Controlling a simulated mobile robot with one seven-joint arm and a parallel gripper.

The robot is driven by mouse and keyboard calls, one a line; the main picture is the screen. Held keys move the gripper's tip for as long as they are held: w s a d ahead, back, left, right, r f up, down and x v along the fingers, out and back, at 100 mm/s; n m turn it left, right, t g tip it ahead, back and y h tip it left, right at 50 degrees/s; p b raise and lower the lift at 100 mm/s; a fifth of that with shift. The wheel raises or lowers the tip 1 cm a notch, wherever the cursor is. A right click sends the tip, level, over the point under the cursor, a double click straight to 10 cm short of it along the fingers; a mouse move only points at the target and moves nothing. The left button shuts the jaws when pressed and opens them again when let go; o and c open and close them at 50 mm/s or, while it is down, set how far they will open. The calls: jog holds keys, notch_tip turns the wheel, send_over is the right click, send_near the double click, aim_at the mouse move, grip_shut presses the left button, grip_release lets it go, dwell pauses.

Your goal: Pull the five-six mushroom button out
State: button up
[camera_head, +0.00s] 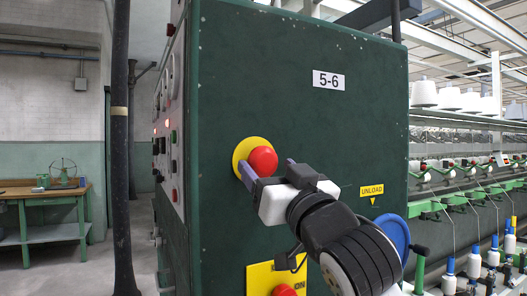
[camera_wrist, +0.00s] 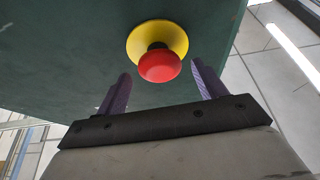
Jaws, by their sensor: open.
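The red mushroom button (camera_head: 263,160) sits on a round yellow plate (camera_head: 241,152) on the green cabinet face, below a white "5-6" label (camera_head: 328,80). In the wrist view, the red button (camera_wrist: 159,67) shows a dark stem between it and the yellow plate (camera_wrist: 157,32). My gripper (camera_head: 264,170) is close to the button, with one finger below left of it and one to its right in the head view. In the wrist view, my gripper (camera_wrist: 160,78) is open, its purple fingers wide apart on either side of the red head. I see no contact with it.
A second red button (camera_head: 285,290) on a yellow plate (camera_head: 262,274) is lower on the cabinet, partly behind my arm. A yellow "UNLOAD" label (camera_head: 371,190) and a blue ring (camera_head: 397,238) are at right. Spinning frames with bobbins (camera_head: 448,275) stand beyond. A workbench (camera_head: 42,197) is far left.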

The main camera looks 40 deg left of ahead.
aim_at(266, 165)
jog(key=shift+p+x, duration=0.4)
jog(key=shift+x, duration=1.35)
jog(key=c, duration=1.3)
jog(key=shift+s+d, duration=0.3)
jog(key=shift+d, duration=0.3)
jog(key=o, duration=1.3)
jog(key=shift+d, duration=0.1)
